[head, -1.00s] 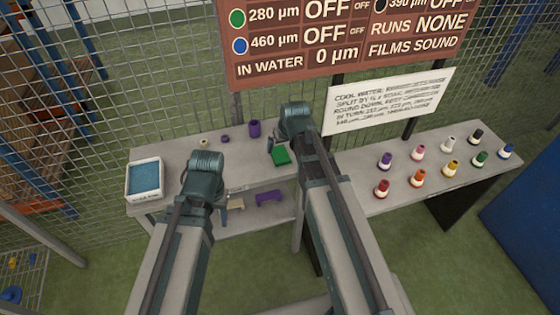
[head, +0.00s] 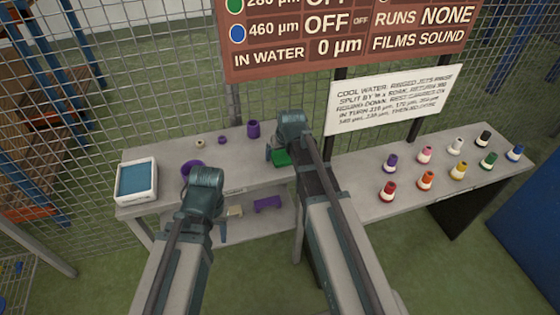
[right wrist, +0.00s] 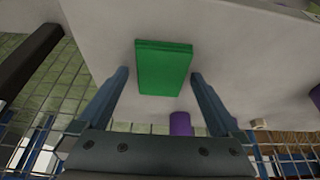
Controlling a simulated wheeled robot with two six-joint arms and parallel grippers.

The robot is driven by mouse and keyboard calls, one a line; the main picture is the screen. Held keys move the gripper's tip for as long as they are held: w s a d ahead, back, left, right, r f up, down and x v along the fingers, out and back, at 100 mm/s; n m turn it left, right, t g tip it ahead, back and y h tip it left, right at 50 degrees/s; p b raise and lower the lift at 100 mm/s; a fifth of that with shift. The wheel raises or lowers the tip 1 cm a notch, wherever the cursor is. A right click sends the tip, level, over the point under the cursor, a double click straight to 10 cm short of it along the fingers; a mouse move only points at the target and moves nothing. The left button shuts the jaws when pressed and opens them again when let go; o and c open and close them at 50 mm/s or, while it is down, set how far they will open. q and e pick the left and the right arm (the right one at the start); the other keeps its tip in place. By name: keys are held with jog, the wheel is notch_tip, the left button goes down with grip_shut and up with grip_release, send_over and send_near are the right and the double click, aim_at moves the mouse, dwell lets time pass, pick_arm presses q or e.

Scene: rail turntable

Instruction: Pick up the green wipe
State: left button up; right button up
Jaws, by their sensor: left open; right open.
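The green wipe (head: 281,159) is a flat green block-like pad on the grey bench, just left of my right wrist in the head view. In the right wrist view the wipe (right wrist: 165,68) lies between and slightly beyond the fingertips of my right gripper (right wrist: 160,76). That gripper is open, with a gap on each side of the wipe. In the head view my right gripper (head: 276,151) is partly hidden by its own wrist and is close to the wipe. My left gripper (head: 218,222) is open at the bench's front edge, its fingers mostly hidden by the wrist.
A white tray with blue contents (head: 153,193) stands at the bench's left end. A purple ring (head: 190,166) lies behind my left wrist. A purple cup (head: 253,129) stands at the back. Several coloured bottles (head: 426,180) stand on the right bench. A purple piece (head: 267,204) is on the lower shelf.

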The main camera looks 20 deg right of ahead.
pick_arm(q)
jog(key=shift+r, duration=0.1)
pick_arm(e)
jog(key=c, duration=1.2)
pick_arm(q)
jog(key=shift+r, duration=0.1)
pick_arm(e)
jog(key=shift+r, duration=0.15)
jog(key=shift+c, duration=0.2)
